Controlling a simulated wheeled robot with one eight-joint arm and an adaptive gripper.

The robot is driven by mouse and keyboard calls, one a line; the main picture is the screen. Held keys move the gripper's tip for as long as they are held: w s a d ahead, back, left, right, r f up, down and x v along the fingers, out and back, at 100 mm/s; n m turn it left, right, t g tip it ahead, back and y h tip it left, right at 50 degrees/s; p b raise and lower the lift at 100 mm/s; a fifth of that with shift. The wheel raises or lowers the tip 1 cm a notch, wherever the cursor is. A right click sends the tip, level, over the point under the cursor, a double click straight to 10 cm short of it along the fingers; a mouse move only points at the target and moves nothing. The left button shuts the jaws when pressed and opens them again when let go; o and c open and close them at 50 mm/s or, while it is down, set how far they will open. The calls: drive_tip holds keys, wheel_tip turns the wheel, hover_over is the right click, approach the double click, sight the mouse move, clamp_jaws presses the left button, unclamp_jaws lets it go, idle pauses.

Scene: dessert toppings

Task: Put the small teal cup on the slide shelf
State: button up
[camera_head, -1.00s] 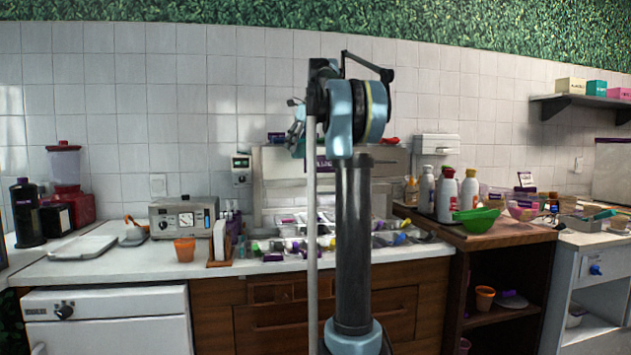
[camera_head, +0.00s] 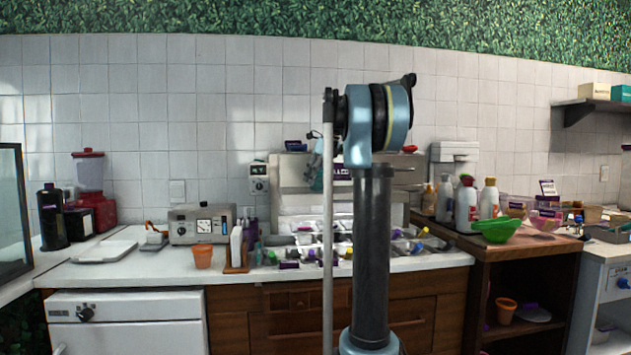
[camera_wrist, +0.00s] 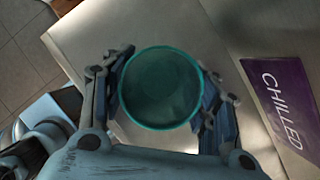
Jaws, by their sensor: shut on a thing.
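In the wrist view, the small teal cup (camera_wrist: 161,88) is between the two fingers of my gripper (camera_wrist: 163,100). The fingers are shut on it from both sides, and its round rim faces the camera. A pale panel lies behind the cup, with a purple CHILLED label (camera_wrist: 283,90) to the right. In the head view, my arm and column cover much of the middle, and part of my gripper (camera_head: 317,176) shows just left of the column, before the pale stepped unit (camera_head: 297,202) at the wall. I cannot tell whether this unit is the slide shelf.
The counter holds an orange cup (camera_head: 203,256), a grey appliance (camera_head: 200,224), a red blender (camera_head: 90,180) and several topping containers. White bottles (camera_head: 466,206) and a green bowl (camera_head: 496,230) stand on the wooden stand at right. A white tray (camera_head: 104,251) lies at left.

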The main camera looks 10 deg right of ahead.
drive_tip(key=o, duration=0.8)
drive_tip(key=v, duration=1.2)
drive_tip(key=s+a+f+n+h, duration=0.1)
drive_tip(key=s+f+n, duration=0.8)
drive_tip(key=s+f, duration=0.4)
drive_tip(key=s+a+f+n+h, duration=0.1)
drive_tip(key=s+f+n, duration=0.8)
drive_tip(key=s+f, duration=0.5)
drive_tip(key=s+a+f+n+h, duration=0.1)
drive_tip(key=s+f+n, duration=0.8)
drive_tip(key=f, duration=1.4)
drive_tip(key=shift+s+a+f+n+g, duration=0.1)
drive_tip(key=shift+s+g, duration=0.05)
drive_tip(key=shift+s, duration=0.7)
drive_tip(key=shift+s+a+f+n+g, duration=0.1)
drive_tip(key=shift+s, duration=0.75)
drive_tip(key=shift+s+a+f+n+g, duration=0.1)
drive_tip(key=shift+s+g, duration=0.05)
drive_tip(key=shift+s, duration=0.7)
